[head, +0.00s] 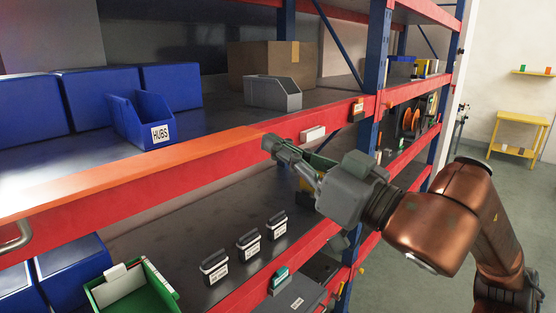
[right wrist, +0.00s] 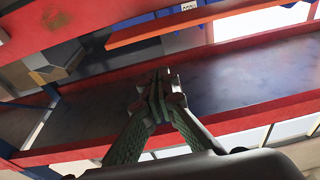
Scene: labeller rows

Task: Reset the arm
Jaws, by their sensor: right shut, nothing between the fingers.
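My right gripper (head: 272,146) is shut and empty, in front of the red shelf beam in the head view. Its arm, with copper-coloured links, comes in from the right and reaches left toward the rack. In the right wrist view the two green fingers (right wrist: 160,88) meet at their tips with nothing between them. My left gripper is not in the head view. The rack's red front beam (head: 215,160) runs behind and left of the right gripper; whether they touch I cannot tell.
A blue bin marked HUBS (head: 140,119), a grey bin (head: 273,93) and a cardboard box (head: 268,61) stand on the upper shelf. Several small labelled containers (head: 248,246) and a green bin (head: 133,290) are below. A blue upright (head: 376,60) stands behind my arm. Floor is clear at right.

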